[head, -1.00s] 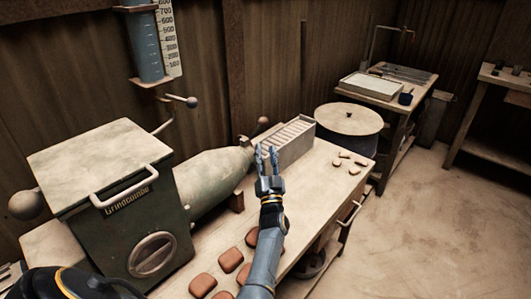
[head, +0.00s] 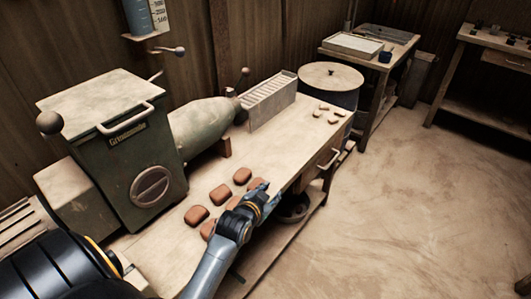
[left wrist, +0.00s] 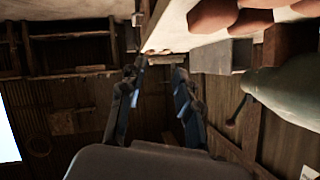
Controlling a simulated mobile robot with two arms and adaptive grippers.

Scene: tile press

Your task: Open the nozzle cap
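The green press (head: 125,155) stands on the bench at the left, and its cone-shaped barrel (head: 200,122) points right and back. The nozzle cap (head: 232,92) is at the narrow end, small and dark. A thin lever with a dark ball (head: 244,71) rises there. I cannot tell whether the cap is open. The barrel also shows at the right of the left wrist view (left wrist: 290,88). My left gripper (head: 262,187) is over the bench's front edge, right of the clay pieces and well apart from the nozzle. Its fingers (left wrist: 160,70) are apart and empty. My right gripper is not in view.
Several brown clay pieces (head: 220,194) lie on the bench (head: 275,150). A grey slotted rack (head: 268,99) stands just beyond the nozzle, and a round lidded drum (head: 330,76) behind the bench's far end. Open floor (head: 420,200) lies to the right.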

